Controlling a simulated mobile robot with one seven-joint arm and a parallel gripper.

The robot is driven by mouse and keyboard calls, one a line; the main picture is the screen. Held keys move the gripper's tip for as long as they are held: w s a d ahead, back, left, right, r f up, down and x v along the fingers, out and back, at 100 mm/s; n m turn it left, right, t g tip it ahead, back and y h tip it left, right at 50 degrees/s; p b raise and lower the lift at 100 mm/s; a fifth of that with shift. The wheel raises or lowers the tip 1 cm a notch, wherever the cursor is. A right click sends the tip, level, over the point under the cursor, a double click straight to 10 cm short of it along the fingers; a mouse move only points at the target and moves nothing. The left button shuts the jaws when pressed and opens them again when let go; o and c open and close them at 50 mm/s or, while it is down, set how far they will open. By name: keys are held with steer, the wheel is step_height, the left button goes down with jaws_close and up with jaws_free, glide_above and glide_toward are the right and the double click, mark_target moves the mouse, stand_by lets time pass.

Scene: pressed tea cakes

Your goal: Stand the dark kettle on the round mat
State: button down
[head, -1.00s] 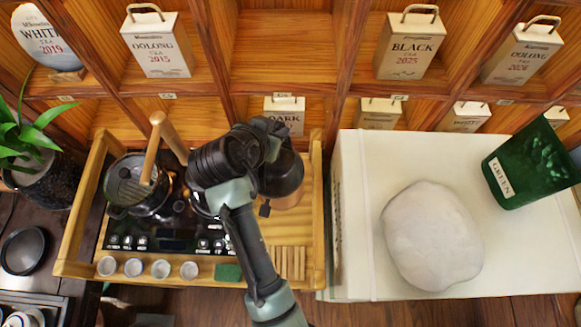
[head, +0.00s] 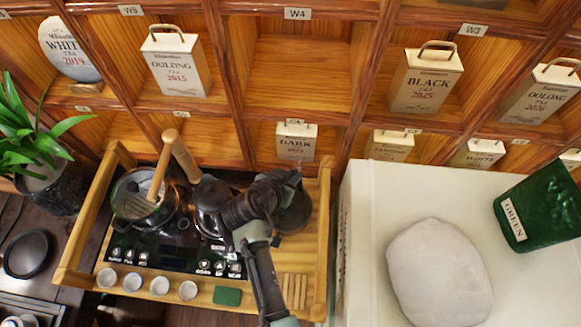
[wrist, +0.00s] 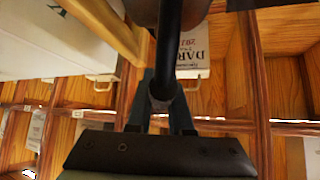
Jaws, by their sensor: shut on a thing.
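The dark kettle (head: 295,213) is a rounded dark vessel over the right part of the wooden tray, partly hidden by my arm. My gripper (head: 284,180) is shut on its handle. In the wrist view the dark handle (wrist: 168,60) runs between the two fingers (wrist: 164,108), with part of the rounded body (wrist: 190,10) at the top edge. I cannot tell whether the kettle's base touches anything. I cannot make out the round mat; the kettle and my arm hide that part of the tray.
The wooden tray (head: 75,235) holds a black stove (head: 160,256) with a glass pot (head: 130,207) and another dark vessel (head: 211,194). Small cups and a green block (head: 227,296) line its front. Shelves with tea boxes rise behind. A white surface (head: 370,240) stands to the right.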

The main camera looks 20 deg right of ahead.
steer(key=shift+w+f, duration=0.2)
steer(key=shift+f, duration=0.15)
steer(key=shift+f, duration=0.1)
steer(key=c, duration=1.2)
jaws_free()
steer(key=shift+s+f, duration=0.15)
steer(key=shift+f, duration=0.05)
steer(key=o, duration=0.4)
